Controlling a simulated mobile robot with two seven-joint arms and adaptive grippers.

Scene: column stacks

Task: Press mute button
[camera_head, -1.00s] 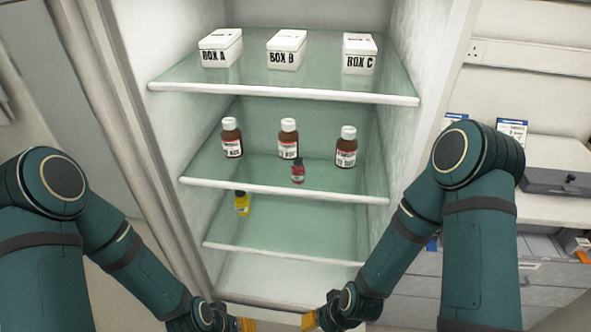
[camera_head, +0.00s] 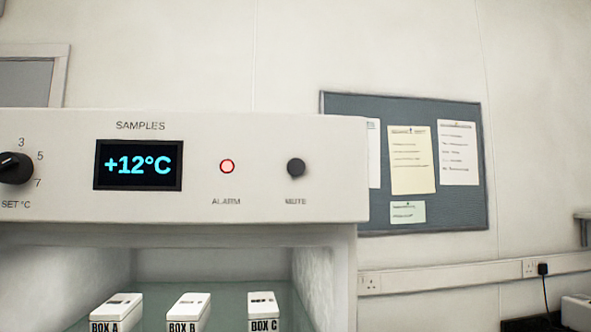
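The mute button (camera_head: 296,168) is a dark round knob on the right part of the white control panel (camera_head: 262,132), above the label "MUTE". To its left is a round alarm light (camera_head: 227,167) with a red ring and a pale centre, above "ALARM". Further left a display (camera_head: 138,165) reads "+12°C" under the word "SAMPLES". Neither of my grippers shows in this view, and nothing touches the button.
A black set dial (camera_head: 16,168) sits at the panel's left. Below the panel, Box A (camera_head: 117,309), Box B (camera_head: 190,311) and Box C (camera_head: 263,308) stand on the top shelf. A notice board (camera_head: 462,205) hangs on the wall at right.

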